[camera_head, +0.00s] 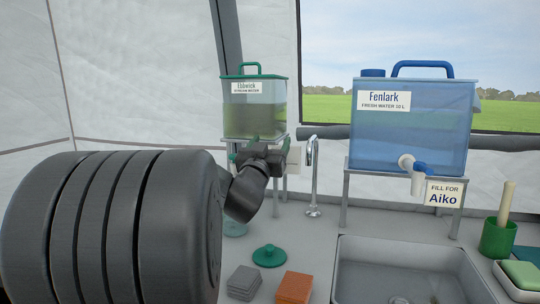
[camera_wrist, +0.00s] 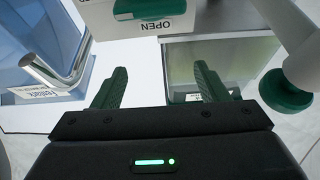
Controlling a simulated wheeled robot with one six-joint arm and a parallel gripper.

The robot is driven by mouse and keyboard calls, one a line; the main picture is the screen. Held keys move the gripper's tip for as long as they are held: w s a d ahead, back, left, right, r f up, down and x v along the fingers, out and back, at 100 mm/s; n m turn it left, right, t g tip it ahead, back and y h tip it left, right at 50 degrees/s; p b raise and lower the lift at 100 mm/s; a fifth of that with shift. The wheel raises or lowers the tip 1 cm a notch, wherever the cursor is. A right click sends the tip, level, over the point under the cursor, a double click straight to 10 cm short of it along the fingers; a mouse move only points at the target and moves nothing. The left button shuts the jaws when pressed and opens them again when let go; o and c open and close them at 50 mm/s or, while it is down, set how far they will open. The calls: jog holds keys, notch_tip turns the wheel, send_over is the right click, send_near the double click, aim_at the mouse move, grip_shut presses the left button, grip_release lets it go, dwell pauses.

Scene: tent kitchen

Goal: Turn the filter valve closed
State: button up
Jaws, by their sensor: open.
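The filter valve appears to be the white box (camera_wrist: 140,27) with a green handle (camera_wrist: 150,8) at the top of the wrist view; the word OPEN shows on it. The handle's upper part is cut off by the frame edge. In the head view a white box (camera_head: 294,159) shows beside the stream water tank (camera_head: 254,112), largely hidden behind my gripper (camera_head: 262,150). In the wrist view my gripper (camera_wrist: 160,72) is open, its two green fingers apart with nothing between them. The fingertips point toward the box and no contact shows.
A green knob (camera_wrist: 286,90) on a pale tube is at the right of the wrist view. The blue Fenlark tank (camera_head: 412,120) stands right on a stand. A metal faucet (camera_head: 313,175) rises between the tanks. A sink (camera_head: 405,270), green lid (camera_head: 269,256) and sponges (camera_head: 294,287) are in front.

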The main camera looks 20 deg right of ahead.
notch_tip(320, 180, up, 3)
jog(key=shift+f+p, duration=0.1)
jog(key=shift+p, duration=0.25)
notch_tip(320, 180, down, 10)
jog(key=b, duration=0.4)
jog(key=shift+n+b, duration=0.3)
jog(key=shift+n, duration=0.1)
